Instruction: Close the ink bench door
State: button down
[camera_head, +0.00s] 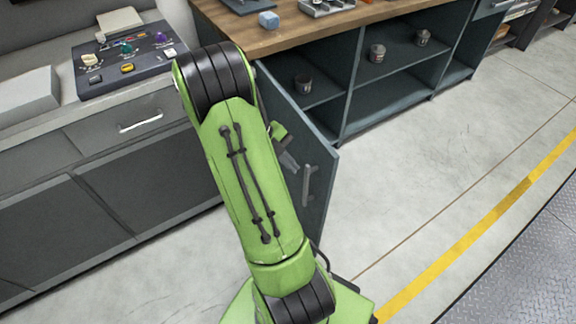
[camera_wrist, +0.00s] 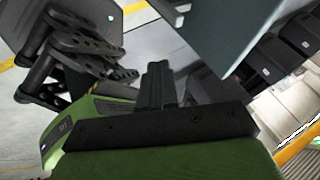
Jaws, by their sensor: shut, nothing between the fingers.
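The ink bench (camera_head: 330,30) has a wooden top and a dark teal open-fronted cabinet. Its door (camera_head: 325,170) stands swung open, sticking out from the bench's left part, with a grey bar handle (camera_head: 307,185) on the face toward me. My green arm covers the door's left part. My gripper (camera_head: 290,163) is beside that face, left of the handle; I cannot tell whether it touches the door. In the wrist view the fingers (camera_wrist: 158,85) are together and empty. A dark flat panel (camera_wrist: 235,30), likely the door, is up and right of them.
Small jars (camera_head: 377,53) stand on the cabinet shelves. A grey drawer unit (camera_head: 120,140) with a control panel (camera_head: 130,60) on top is to the left. The floor right of the door is clear, with a yellow line (camera_head: 480,225) across it.

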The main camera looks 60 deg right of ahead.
aim_at(328, 184)
jog(key=shift+s+d+f+b, duration=0.35)
jog(key=shift+s+d+f, duration=0.45)
jog(key=shift+s+f, duration=0.2)
jog(key=shift+s+d+f+b, duration=0.4)
jog(key=shift+s+d+f, duration=0.4)
jog(key=shift+s+f, duration=0.25)
jog(key=shift+s+d+f+b, duration=0.35)
jog(key=shift+s+d+f, duration=0.45)
jog(key=shift+s+f, duration=0.2)
